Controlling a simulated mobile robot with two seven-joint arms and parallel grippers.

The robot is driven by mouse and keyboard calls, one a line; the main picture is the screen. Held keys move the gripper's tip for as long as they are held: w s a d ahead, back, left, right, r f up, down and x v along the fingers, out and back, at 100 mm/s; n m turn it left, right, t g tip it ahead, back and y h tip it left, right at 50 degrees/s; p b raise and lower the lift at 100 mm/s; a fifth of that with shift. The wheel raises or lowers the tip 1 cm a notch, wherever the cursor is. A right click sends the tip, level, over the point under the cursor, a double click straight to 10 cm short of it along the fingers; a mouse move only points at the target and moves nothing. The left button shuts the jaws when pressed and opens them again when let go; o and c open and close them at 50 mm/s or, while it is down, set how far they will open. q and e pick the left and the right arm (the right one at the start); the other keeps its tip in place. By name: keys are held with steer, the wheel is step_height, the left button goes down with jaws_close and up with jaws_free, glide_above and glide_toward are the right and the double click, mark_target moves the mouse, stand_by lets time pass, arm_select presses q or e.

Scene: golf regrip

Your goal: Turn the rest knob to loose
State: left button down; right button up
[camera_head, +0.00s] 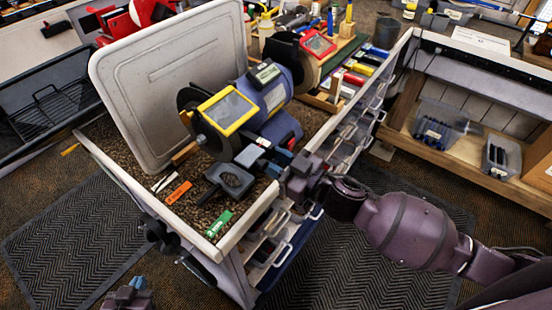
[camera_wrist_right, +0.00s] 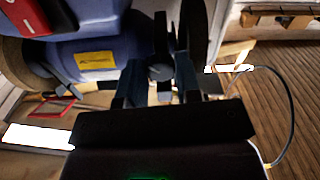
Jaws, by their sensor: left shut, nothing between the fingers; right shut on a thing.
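The grinder (camera_head: 262,100) has a blue body and a yellow-framed shield, and stands on the cart's gravelly top. A dark flat rest (camera_head: 230,180) is in front of its near wheel. My right gripper (camera_head: 260,160) is at the rest's right side, below the grinder body. In the right wrist view its fingers (camera_wrist_right: 158,88) are shut around a small dark knob (camera_wrist_right: 160,72), which is mostly hidden in the head view. I cannot tell the knob's setting. My left gripper (camera_head: 136,286) is shut and empty at the bottom left, low beside the cart, partly cut off.
A large grey lid (camera_head: 165,85) stands upright behind the grinder. Orange (camera_head: 179,193) and green (camera_head: 218,224) tags lie near the cart's front edge. Drawers (camera_head: 275,240) line the cart's side. A wooden shelf (camera_head: 470,165) with bins is at the right.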

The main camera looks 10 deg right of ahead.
steer(key=shift+n+p, duration=0.3)
steer(key=shift+n, duration=0.5)
steer(key=o, duration=0.9)
steer(key=b+v, duration=0.1)
steer(key=v, duration=0.9)
steer(key=shift+s+d+r, duration=0.1)
steer(key=shift+s+d, duration=0.15)
steer(key=shift+s, duration=0.05)
